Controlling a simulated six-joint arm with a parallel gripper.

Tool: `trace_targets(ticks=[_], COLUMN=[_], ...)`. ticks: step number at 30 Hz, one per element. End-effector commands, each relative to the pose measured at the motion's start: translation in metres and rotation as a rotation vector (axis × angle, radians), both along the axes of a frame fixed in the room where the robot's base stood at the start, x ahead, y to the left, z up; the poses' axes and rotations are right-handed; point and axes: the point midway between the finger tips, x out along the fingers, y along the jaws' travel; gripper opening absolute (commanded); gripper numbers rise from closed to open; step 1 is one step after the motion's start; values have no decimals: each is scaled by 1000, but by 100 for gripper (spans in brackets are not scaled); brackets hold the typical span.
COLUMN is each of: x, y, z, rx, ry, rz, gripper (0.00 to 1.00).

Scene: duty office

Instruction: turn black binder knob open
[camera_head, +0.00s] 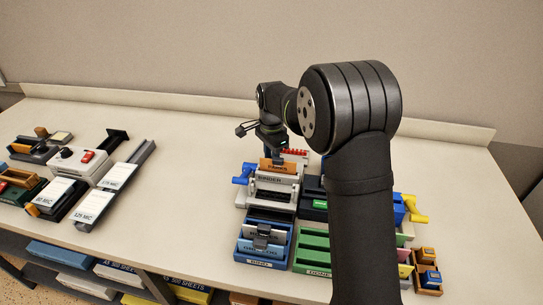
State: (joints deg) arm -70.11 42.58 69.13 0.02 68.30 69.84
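A white machine that seems to be labelled BINDER (272,190) stands right of the middle of the table, with a blue handle (241,176) on its left side. A darker machine (312,200) stands to its right, partly hidden behind my arm; it may be the black binder. I cannot make out its knob. A yellow handle (416,212) shows right of my arm. My gripper (276,153) hangs near the back edge of the white machine, by an orange-labelled part (278,167). Its fingers are too small and dark to tell whether they are open.
A blue tray (240,250) and a green tray (311,250) stand in front of the machines. A white device (86,163) with a black knob (67,153) and red switch stands at left. Small orange-and-blue boxes (427,275) sit at front right. The table's middle (195,170) is clear.

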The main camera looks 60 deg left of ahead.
Motion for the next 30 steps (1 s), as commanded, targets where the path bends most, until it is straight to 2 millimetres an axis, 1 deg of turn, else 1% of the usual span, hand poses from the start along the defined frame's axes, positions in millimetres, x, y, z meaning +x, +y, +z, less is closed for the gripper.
trace_targets(ticks=[15, 16, 19, 27, 30], x=[1, 1, 1, 0, 0], y=[1, 1, 1, 0, 0], z=[1, 1, 1, 1, 5], rx=[3, 3, 3, 1, 2], ry=[-3, -3, -2, -1, -1], rz=[-21, -21, -21, -20, -20], gripper=[4, 29, 48, 49, 49])
